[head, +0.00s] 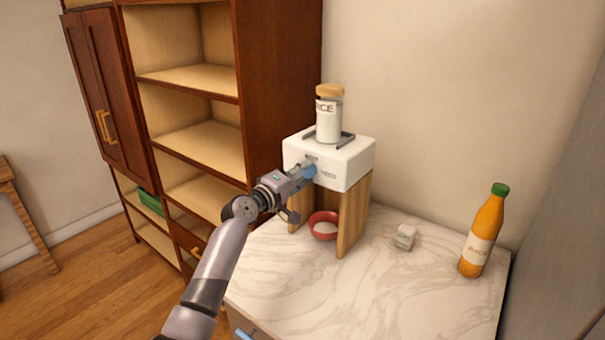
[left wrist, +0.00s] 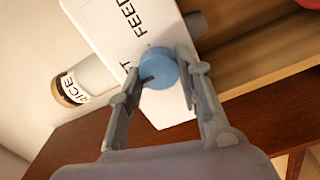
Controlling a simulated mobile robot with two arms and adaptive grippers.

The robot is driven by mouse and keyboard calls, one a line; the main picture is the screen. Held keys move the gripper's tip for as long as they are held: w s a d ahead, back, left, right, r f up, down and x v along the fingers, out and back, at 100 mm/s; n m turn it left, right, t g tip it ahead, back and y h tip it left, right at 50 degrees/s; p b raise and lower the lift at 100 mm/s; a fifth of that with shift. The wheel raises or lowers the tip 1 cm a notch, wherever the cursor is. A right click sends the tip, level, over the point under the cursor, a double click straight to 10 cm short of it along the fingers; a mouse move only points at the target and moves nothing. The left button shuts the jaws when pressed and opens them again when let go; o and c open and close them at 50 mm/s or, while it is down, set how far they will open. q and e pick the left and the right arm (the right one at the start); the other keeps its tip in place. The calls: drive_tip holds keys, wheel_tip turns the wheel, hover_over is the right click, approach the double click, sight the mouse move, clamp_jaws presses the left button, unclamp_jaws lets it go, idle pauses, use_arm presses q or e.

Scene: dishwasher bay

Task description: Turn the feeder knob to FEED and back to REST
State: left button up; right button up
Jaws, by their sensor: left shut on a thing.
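The feeder (head: 350,160) is a white box on wooden legs on the marble counter, with a rice jar (head: 329,115) on top. Its blue knob (head: 309,170) is on the front face. My left gripper (head: 303,174) is at the knob. In the left wrist view, the gripper's two fingers (left wrist: 160,80) are on either side of the round blue knob (left wrist: 159,68), shut on it. A dark mark shows on the knob. The word FEED shows on the white face (left wrist: 122,28); the REST label is mostly hidden by the knob and a finger. My right gripper is out of view.
A red bowl (head: 323,226) with white contents sits under the feeder. A small white box (head: 405,237) and an orange bottle (head: 482,232) stand to the right on the counter (head: 370,290). A brown shelf unit (head: 243,90) stands behind to the left.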

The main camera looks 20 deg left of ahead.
use_arm(q)
drive_tip(key=o, duration=1.1)
drive_tip(key=shift+o, duration=0.2)
drive_tip(key=v, duration=1.2)
